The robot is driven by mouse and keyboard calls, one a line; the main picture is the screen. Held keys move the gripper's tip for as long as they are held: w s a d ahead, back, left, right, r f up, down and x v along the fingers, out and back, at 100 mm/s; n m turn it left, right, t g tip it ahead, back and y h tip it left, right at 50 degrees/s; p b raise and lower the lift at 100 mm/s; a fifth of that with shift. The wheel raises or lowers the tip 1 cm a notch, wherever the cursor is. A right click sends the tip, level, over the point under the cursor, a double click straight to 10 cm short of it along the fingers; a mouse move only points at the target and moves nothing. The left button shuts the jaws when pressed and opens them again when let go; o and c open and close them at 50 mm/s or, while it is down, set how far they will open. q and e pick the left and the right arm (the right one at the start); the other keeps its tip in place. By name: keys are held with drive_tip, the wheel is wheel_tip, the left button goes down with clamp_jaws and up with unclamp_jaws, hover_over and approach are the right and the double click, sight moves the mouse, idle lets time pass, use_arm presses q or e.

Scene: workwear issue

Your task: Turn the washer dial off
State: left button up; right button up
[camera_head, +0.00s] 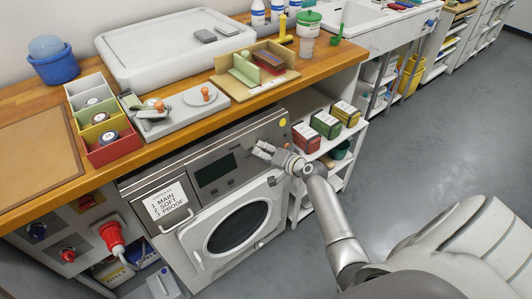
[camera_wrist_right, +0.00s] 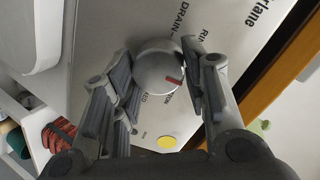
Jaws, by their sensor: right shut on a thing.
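The washer (camera_head: 183,181) stands under the wooden counter, its round door (camera_head: 238,228) closed. Its dial (camera_wrist_right: 157,66) is a grey round knob with a red mark, on the metal panel, in the right wrist view. The mark points to the lower right of that picture, near lettering partly hidden by a finger. My right gripper (camera_wrist_right: 162,80) is shut on the dial, fingers on either side. In the head view my right gripper (camera_head: 263,152) is at the right of the panel and hides the dial. My left gripper is not in view.
A dark display (camera_head: 215,172) and a white label (camera_head: 167,201) are left of my gripper. The counter edge (camera_head: 200,128) runs just above the panel. Shelves at right hold boxes, one of them red (camera_head: 305,138). The grey floor (camera_head: 425,130) is clear.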

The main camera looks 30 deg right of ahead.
drive_tip(key=o, duration=1)
drive_tip(key=shift+o, duration=0.2)
drive_tip(key=shift+s, duration=0.1)
drive_tip(key=v, duration=1.2)
